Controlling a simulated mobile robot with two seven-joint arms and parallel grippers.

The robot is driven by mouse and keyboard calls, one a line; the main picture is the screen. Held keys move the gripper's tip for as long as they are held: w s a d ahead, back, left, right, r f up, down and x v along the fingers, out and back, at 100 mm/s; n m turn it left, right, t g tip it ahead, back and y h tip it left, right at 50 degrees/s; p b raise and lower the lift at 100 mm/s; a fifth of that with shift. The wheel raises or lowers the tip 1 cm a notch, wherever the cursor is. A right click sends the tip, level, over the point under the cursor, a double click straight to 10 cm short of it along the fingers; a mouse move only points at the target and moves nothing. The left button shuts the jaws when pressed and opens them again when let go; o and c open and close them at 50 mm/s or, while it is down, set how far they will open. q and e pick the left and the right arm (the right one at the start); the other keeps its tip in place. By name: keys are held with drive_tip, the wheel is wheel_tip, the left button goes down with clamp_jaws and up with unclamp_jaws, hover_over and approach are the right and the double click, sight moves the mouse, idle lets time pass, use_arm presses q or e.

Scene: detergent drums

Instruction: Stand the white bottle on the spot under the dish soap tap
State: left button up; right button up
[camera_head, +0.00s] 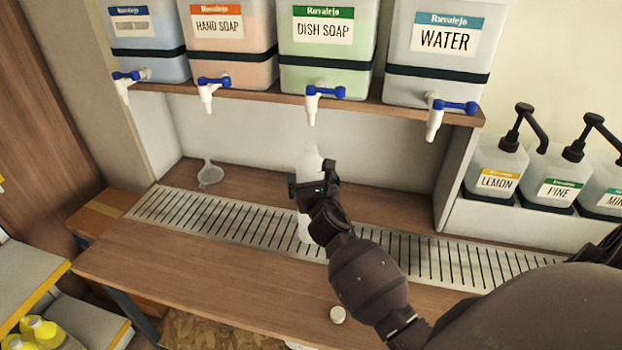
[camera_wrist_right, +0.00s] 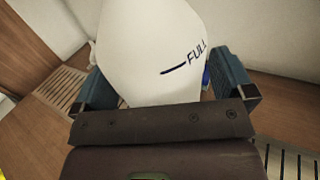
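The white bottle (camera_head: 305,226) stands upright with no cap on, over the slotted metal grate. Its mouth is a short way below the dish soap tap (camera_head: 312,104). My right gripper (camera_head: 314,188) is at the bottle's upper body, with a finger on each side. In the right wrist view the bottle (camera_wrist_right: 150,50) fills the space between my fingers (camera_wrist_right: 160,85), and its "FULL" mark shows. The fingers appear to be against its sides. The base looks to be at the grate (camera_head: 262,228), but I cannot tell whether it touches. My left gripper is out of view.
The dish soap drum (camera_head: 328,68) stands on the shelf between the hand soap drum (camera_head: 225,50) and water drum (camera_head: 437,62). A funnel (camera_head: 210,174) is at the back left. Pump bottles (camera_head: 497,172) stand right.

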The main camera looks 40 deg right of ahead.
drive_tip(key=shift+r, duration=0.2)
drive_tip(key=v, duration=1.2)
drive_tip(key=shift+p, duration=0.35)
drive_tip(key=shift+f, duration=0.1)
